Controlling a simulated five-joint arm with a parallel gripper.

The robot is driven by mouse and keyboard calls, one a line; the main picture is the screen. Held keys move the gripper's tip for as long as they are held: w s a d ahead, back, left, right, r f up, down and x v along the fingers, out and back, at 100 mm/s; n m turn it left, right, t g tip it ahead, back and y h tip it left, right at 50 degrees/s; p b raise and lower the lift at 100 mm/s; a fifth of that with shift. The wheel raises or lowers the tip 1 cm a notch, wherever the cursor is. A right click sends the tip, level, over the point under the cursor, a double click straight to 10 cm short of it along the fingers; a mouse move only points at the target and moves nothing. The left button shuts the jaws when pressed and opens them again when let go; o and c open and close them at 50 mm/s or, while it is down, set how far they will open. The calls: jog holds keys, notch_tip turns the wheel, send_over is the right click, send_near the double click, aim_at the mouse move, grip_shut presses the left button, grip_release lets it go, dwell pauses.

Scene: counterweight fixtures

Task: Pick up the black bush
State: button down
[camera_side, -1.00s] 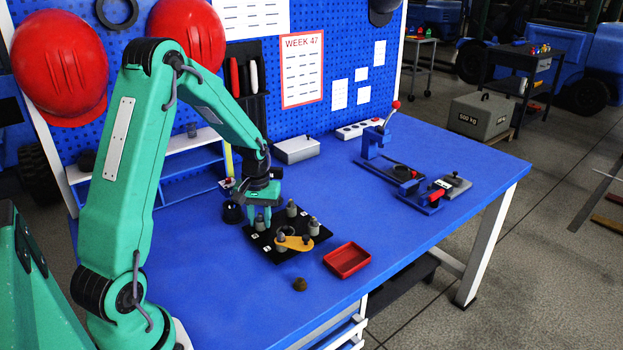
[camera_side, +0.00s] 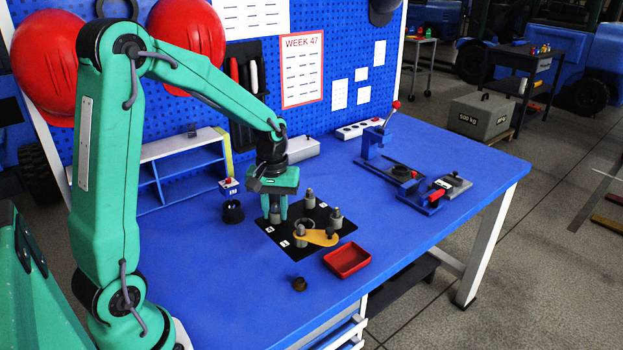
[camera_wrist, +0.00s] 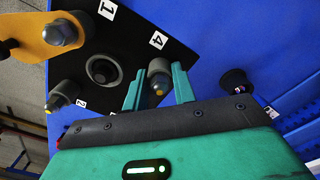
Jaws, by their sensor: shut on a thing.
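A black flared round piece (camera_side: 233,212) stands on the blue bench left of my gripper and looks like the black bush; it also shows in the wrist view (camera_wrist: 237,84). My gripper (camera_side: 275,212) points down at the left part of a black plate (camera_side: 322,212). Its fingers (camera_wrist: 160,90) are shut on a grey post (camera_wrist: 158,72), not on the black piece. A dark grey ring (camera_wrist: 102,70) sits near the plate's middle. Whether the held post touches the plate is unclear.
Other grey posts (camera_side: 336,215) and a yellow link (camera_side: 318,238) are on the plate. A red tray (camera_side: 347,260) and a small dark brass-like piece (camera_side: 299,284) lie in front. A blue shelf (camera_side: 180,172) stands behind left; the bench's front left is clear.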

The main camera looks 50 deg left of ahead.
jog(key=shift+d+r, duration=0.5)
jog(key=shift+d, duration=0.25)
jog(key=shift+d+r, duration=0.5)
jog(key=shift+d, duration=0.2)
jog(key=shift+s+a+r, duration=0.15)
jog(key=shift+s+a, duration=1.8)
jog(key=shift+s, duration=0.3)
jog(key=shift+s+a+f, duration=0.25)
jog(key=shift+a+f, duration=0.9)
jog(key=shift+a, duration=0.8)
jog(key=shift+s+a+f, duration=0.25)
jog(key=shift+a+f, duration=0.95)
jog(key=shift+a, duration=0.75)
jog(key=shift+s+a+f, duration=0.25)
jog(key=shift+a+f, duration=0.9)
jog(key=shift+a, duration=0.8)
jog(key=shift+f, duration=0.1)
jog(key=shift+f, duration=1.95)
